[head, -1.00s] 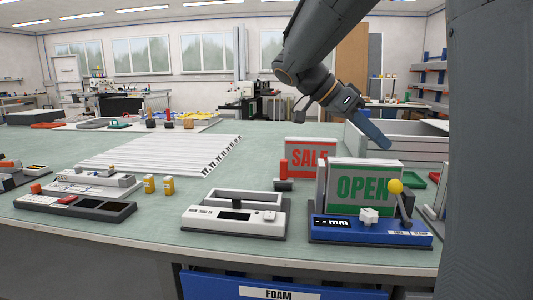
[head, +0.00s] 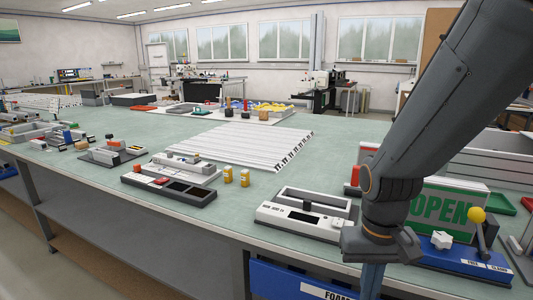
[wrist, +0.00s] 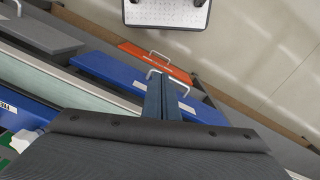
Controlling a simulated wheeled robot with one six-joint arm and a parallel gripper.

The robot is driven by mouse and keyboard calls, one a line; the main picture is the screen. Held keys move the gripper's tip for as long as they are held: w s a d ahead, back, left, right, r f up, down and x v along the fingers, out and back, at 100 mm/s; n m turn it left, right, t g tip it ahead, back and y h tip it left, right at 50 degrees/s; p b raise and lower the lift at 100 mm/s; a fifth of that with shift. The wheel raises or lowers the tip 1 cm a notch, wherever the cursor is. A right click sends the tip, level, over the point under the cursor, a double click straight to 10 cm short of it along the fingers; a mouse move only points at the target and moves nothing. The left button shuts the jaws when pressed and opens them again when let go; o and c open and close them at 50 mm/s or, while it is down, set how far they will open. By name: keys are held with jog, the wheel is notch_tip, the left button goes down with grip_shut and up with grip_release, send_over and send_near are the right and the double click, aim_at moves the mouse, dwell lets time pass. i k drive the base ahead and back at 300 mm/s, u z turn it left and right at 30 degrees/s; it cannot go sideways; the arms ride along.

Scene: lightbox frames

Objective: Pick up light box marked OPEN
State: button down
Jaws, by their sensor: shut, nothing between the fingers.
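The green light box marked OPEN (head: 450,205) stands upright at the back of a blue fixture (head: 465,262) with a yellow-knobbed lever, at the right of the bench in the head view. My arm crosses in front of its left edge. My gripper (head: 370,284) points down at the bench's front edge, left of the box and apart from it; its tips are cut off by the frame bottom. In the wrist view its fingers (wrist: 164,98) are together and empty, over the drawer fronts. The blue fixture shows at the left there (wrist: 25,112), the box barely if at all.
A grey-white device (head: 300,218) stands left of the fixture. A blue drawer labelled FOAM (head: 285,280) is under the bench; an orange drawer (wrist: 150,60) shows in the wrist view. White strips (head: 240,147) lie mid-bench. Floor is clear at the left.

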aim_at(443, 204)
jog(key=k, duration=1.25)
jog(key=z, duration=0.7)
jog(key=i, duration=0.9)
jog(key=u, duration=0.25)
